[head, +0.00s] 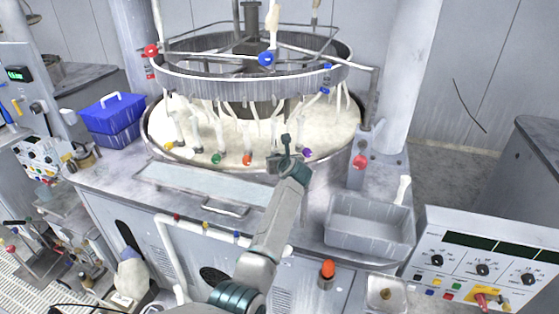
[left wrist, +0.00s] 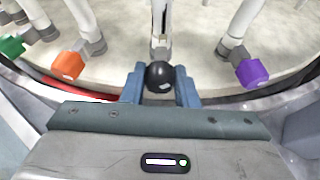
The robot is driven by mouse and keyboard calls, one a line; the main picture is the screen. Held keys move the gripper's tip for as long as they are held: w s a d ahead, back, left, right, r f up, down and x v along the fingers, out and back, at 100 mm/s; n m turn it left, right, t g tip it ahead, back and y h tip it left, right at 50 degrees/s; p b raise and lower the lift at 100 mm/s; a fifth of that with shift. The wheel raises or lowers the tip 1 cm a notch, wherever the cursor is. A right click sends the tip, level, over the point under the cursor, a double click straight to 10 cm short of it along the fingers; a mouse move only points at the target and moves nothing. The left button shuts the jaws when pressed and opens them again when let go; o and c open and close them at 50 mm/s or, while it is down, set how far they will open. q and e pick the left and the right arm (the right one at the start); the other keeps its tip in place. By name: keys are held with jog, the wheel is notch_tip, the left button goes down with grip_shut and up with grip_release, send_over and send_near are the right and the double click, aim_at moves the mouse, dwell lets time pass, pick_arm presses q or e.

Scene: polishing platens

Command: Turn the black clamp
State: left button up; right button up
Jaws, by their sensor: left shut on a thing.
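The black clamp (left wrist: 160,75) is a round black knob at the foot of a white hose, at the near rim of the round platen. In the left wrist view it sits between the two blue-grey fingers of my left gripper (left wrist: 160,88), which are shut on it from both sides. In the head view my left gripper (head: 286,158) reaches the front of the platen (head: 335,133), between the orange clamp (head: 246,159) and the purple clamp (head: 307,152). It hides the black clamp there. My right gripper is not in view.
The orange (left wrist: 68,65) and purple (left wrist: 252,73) clamps stand close on either side, with a green clamp (head: 216,158) farther left. A metal ring (head: 220,84) hangs over the platen. A grey tray (head: 368,240) and an orange-topped knob (head: 328,268) are at the right front.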

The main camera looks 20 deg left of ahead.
pick_arm(q)
jog(key=shift+a+f+n+h+b, duration=0.15)
jog(key=shift+f+n+h+b, duration=0.2)
jog(key=shift+n+b, duration=0.5)
jog(key=shift+r+n+t+h+b, duration=0.25)
jog(key=shift+r+t+h+b, duration=0.05)
jog(key=shift+t+h, duration=0.1)
jog(key=o, duration=1)
